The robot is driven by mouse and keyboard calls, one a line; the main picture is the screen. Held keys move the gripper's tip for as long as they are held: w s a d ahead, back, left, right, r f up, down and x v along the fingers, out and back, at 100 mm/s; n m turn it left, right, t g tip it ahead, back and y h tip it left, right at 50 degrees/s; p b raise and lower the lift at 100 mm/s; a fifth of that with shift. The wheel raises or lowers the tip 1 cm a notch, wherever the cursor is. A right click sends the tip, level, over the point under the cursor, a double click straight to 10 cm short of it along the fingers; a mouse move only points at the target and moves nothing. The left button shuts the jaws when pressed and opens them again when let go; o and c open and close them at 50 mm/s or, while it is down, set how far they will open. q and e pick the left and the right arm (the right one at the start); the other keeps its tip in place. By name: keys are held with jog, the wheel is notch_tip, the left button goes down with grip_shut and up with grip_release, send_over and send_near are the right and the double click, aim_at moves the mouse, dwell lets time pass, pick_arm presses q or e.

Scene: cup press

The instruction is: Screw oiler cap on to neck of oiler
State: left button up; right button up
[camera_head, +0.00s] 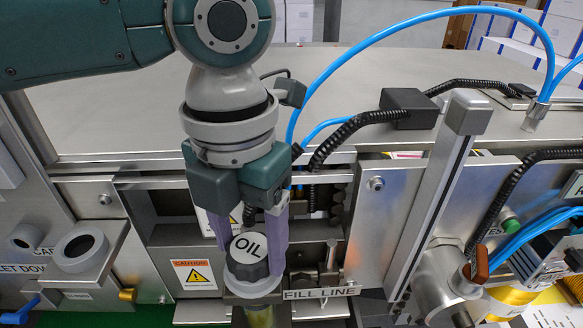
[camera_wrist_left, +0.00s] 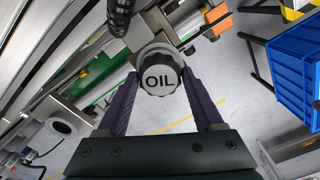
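The oiler cap (camera_head: 248,249) is dark with a ribbed side and a white top marked OIL. It sits upright on the grey collar of the oiler (camera_head: 252,287), low in the middle of the head view. The oiler's yellowish body shows below, cut off by the picture edge. My left gripper (camera_head: 252,250) points down with a purple finger on either side of the cap. Its fingers appear to touch the cap's sides. The wrist view shows the cap (camera_wrist_left: 160,77) between both fingertips (camera_wrist_left: 159,74). The cap hides the neck's thread. My right gripper is not in view.
A FILL LINE label (camera_head: 320,293) is just right of the oiler. A metal post (camera_head: 437,190) stands farther right, with blue and black hoses around it. A grey round fitting (camera_head: 84,250) is at the left. A blue crate (camera_wrist_left: 292,62) stands off to the side.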

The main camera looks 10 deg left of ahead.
aim_at(250, 248)
pick_arm(q)
jog(key=o, duration=0.4)
notch_tip(250, 248, up, 10)
jog(key=b, duration=0.2)
jog(key=shift+b, duration=0.4)
jog(key=shift+f, duration=0.1)
